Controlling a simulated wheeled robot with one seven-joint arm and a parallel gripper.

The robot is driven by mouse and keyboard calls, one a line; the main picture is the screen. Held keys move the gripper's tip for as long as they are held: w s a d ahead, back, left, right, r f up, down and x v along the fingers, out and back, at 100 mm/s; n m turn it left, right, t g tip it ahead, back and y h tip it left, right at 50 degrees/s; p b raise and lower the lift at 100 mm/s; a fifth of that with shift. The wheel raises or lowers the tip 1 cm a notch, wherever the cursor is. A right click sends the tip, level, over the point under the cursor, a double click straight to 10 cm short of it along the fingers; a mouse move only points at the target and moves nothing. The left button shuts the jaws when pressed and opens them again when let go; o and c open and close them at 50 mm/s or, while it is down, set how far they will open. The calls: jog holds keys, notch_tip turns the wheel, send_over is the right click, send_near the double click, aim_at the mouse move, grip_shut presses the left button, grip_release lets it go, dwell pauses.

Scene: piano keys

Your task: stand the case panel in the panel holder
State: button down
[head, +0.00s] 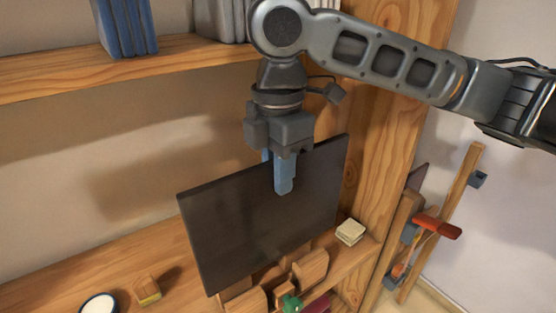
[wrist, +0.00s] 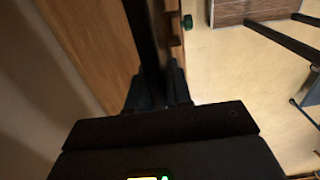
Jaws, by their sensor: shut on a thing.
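The case panel (head: 255,225) is a large dark brown rectangular board. It stands near upright, slightly tilted in the head view, above the wooden shelf. My gripper (head: 283,185) has blue fingers and is shut on the panel's top edge, near the middle. In the wrist view the panel (wrist: 143,35) is a dark edge-on strip running up from my gripper (wrist: 160,88). Wooden blocks (head: 310,268) at the panel's lower edge look like the panel holder. The panel hides part of them, and I cannot tell whether its bottom edge is seated in them.
A green knob (head: 291,302) is by the blocks. A cream block (head: 350,231) lies at right, a small wooden block (head: 147,291) and a white round dish (head: 99,304) at left. Blue books (head: 127,28) stand on the upper shelf (head: 60,75). A tool rack with a red-handled tool (head: 437,227) is at right.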

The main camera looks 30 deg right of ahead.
notch_tip(320, 180, down, 9)
jog(key=b, duration=0.5)
jog(key=shift+b, duration=0.35)
dwell(0.3)
jog(key=c, duration=1)
grip_release()
jog(key=shift+o, duration=0.2)
notch_tip(320, 180, up, 8)
jog(key=shift+f, duration=0.1)
